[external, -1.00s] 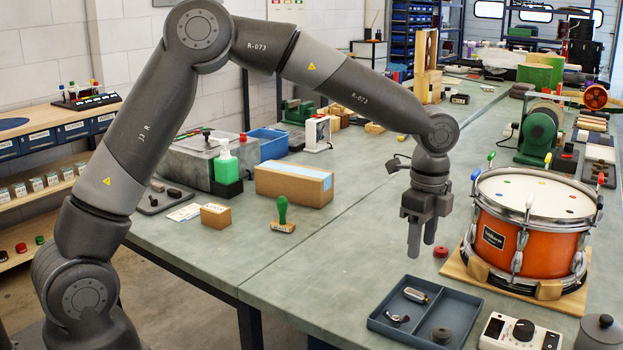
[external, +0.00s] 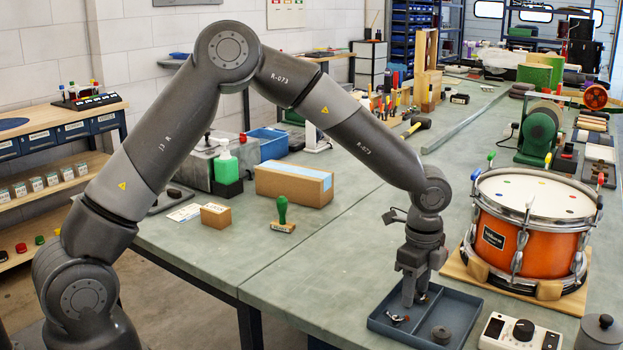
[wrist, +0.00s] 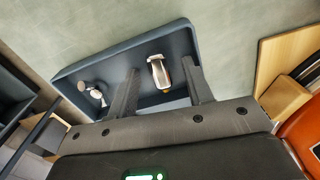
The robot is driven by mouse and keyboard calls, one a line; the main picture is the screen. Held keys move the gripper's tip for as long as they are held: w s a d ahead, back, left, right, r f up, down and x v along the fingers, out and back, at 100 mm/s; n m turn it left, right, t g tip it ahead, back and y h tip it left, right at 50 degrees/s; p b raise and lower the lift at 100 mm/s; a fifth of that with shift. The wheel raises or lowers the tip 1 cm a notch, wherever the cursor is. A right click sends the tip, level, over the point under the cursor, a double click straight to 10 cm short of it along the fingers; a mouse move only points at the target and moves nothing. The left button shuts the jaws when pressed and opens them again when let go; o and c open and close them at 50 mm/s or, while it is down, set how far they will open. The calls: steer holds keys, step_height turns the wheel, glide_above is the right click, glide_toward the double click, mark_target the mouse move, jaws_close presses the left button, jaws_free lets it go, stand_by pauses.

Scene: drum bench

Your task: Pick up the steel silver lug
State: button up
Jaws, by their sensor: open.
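The steel silver lug (wrist: 158,73) lies in the blue-grey tray (wrist: 88,70), and in the wrist view it shows between my two open fingers. My gripper (wrist: 162,85) points down over the tray. In the external view my gripper (external: 413,298) is low at the tray's back part, and its fingers hide most of the lug. I cannot tell whether the fingers touch the lug.
An orange drum (external: 527,240) on a wooden base stands right of the tray. A white control box (external: 520,333) and a grey lidded pot (external: 600,331) are at the front right. A green-handled stamp (external: 283,214) and a cardboard box (external: 294,184) are left. The bench between is clear.

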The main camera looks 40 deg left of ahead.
jaws_close()
stand_by(0.4)
steer(key=shift+r, duration=0.1)
